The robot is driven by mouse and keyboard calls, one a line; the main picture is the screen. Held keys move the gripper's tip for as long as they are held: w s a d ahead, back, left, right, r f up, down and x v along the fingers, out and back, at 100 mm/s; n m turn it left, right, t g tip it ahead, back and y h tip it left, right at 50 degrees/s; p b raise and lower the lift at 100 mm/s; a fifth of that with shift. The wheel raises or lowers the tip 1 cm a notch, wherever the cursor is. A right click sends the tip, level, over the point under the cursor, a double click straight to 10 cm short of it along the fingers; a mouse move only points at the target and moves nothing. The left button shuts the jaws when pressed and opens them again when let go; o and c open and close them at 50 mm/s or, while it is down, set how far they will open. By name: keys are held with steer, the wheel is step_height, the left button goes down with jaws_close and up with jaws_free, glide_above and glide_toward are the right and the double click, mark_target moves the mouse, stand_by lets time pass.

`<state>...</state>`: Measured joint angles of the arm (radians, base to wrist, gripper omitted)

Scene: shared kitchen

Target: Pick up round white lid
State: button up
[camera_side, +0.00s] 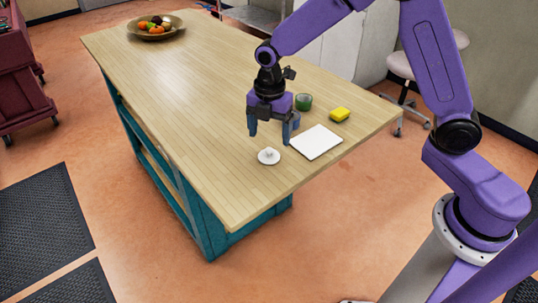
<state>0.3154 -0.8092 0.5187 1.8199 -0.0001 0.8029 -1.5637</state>
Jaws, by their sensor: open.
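The round white lid (268,156) lies on the wooden table top, near its front edge, with a small knob on top. My gripper (269,138) hangs above and slightly behind the lid, pointing down. Its two fingers are spread apart with nothing between them. The lid is fully visible just below the fingers in the picture; the exact height of the fingertips above the table is hard to tell.
A white square board (316,142) lies right of the lid, close to my right finger. A fruit bowl (155,27) sits at the far left end of the table (190,110).

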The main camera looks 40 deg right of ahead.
mark_target(269, 149)
steer(key=shift+w+f, duration=0.1)
steer(key=shift+f, duration=3)
steer(key=c, duration=0.9)
